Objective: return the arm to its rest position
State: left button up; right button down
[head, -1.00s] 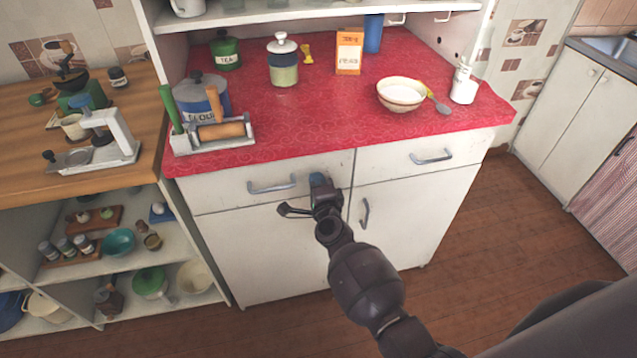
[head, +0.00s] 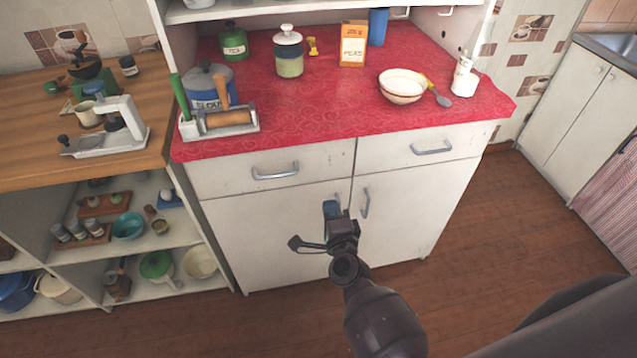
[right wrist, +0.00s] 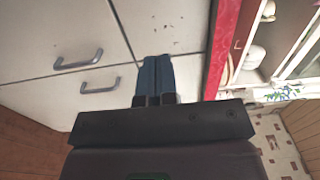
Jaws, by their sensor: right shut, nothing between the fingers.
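My right arm comes in from the bottom of the head view. Its gripper (head: 331,209) is in front of the white cabinet's lower doors, below the drawers. Its blue fingers are shut together with nothing between them; they also show in the right wrist view (right wrist: 155,78). I cannot tell the exact gap between the fingertips and the cabinet front. My left gripper is in neither view.
The cabinet (head: 270,225) has metal handles on its drawers and doors. Its red top (head: 330,110) holds a bowl (head: 402,86), a spoon, canisters and a rolling pin (head: 227,118). Open shelves (head: 187,228) stand at left. Wooden floor is free at right (head: 490,220).

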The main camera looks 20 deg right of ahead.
jog(key=s+d+f+n+g, duration=0.2)
jog(key=s+d+n, duration=0.1)
jog(key=s+n, duration=0.3)
jog(key=s+d+f+n+g+y, duration=0.1)
jog(key=s+d+f+n+g, duration=0.1)
jog(key=s+n, duration=0.5)
jog(key=s+d+f+n+g, duration=0.2)
jog(key=s+d+n, duration=0.1)
jog(key=s+n, duration=0.4)
jog(key=s, duration=0.3)
jog(key=shift+s+d+f+g+y, duration=0.3)
jog(key=shift+s+d+f+g, duration=0.05)
jog(key=shift+d+f+g, duration=0.05)
